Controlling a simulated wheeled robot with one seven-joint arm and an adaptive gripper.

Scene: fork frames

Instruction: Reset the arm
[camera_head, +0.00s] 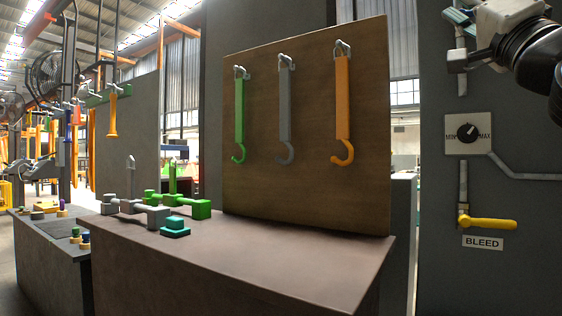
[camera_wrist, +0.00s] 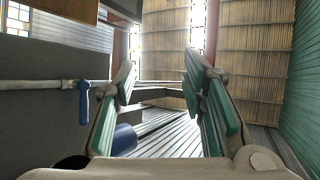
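My gripper (camera_wrist: 158,82) shows in the wrist view with its two green-padded fingers spread apart. Nothing is between them. In the head view part of my arm shows at the top right corner, in front of the grey panel (camera_head: 440,130); the whole gripper cannot be made out there. The panel carries a dial marked MAX (camera_head: 466,132) and a yellow lever (camera_head: 488,223) above a BLEED label (camera_head: 483,243). In the wrist view a pipe (camera_wrist: 40,84) with a blue handle (camera_wrist: 84,104) lies to the left of the fingers.
A wooden board (camera_head: 305,195) with green (camera_head: 240,112), grey (camera_head: 285,110) and orange hooks (camera_head: 342,100) stands on a brown-topped bench (camera_head: 280,250). Green, grey and teal blocks (camera_head: 175,226) lie on the bench's left. Another bench (camera_head: 50,250) stands farther left.

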